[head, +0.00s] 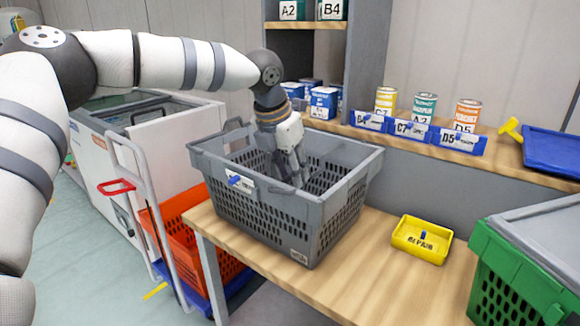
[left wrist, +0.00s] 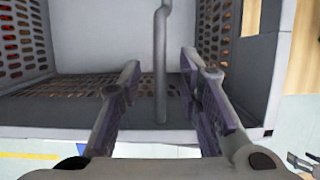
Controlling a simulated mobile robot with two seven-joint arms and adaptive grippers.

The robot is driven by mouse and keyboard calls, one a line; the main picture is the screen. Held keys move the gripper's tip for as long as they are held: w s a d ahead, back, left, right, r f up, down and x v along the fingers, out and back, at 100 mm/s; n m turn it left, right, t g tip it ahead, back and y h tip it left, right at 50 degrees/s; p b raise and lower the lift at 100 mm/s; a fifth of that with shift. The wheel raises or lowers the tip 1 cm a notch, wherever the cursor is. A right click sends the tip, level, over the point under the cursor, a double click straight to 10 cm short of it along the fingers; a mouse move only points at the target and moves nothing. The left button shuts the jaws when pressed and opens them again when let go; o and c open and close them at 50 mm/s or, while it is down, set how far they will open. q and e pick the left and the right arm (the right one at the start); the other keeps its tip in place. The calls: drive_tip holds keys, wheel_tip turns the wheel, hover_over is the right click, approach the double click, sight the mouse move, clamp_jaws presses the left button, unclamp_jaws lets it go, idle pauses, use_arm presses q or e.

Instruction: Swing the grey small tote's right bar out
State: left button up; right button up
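The grey small tote (head: 318,227) stands upright on the wooden table in the head view, with perforated walls and an open top. My left gripper (head: 292,170) reaches down from above into the tote's opening, near its front rim. In the left wrist view its two fingers (left wrist: 160,90) are apart, with a thin grey bar (left wrist: 161,45) running between them. I see a gap on each side of the bar. The fingers hide part of the bar in the head view. A small dark forked shape at the left wrist view's lower right edge may be my right gripper; its state is unclear.
A yellow tray (head: 421,240) lies right of the tote, and a green crate (head: 515,285) stands at the right edge. Cans and blue bins (head: 418,133) line the shelf behind. An orange tote (head: 185,237) sits on a cart at left. Bare tabletop lies in front of the yellow tray.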

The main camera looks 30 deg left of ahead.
use_arm(q)
drive_tip(key=c, duration=0.7)
drive_tip(key=shift+o, duration=0.2)
use_arm(e)
drive_tip(key=shift+w, duration=0.1)
use_arm(q)
drive_tip(key=shift+r, duration=0.15)
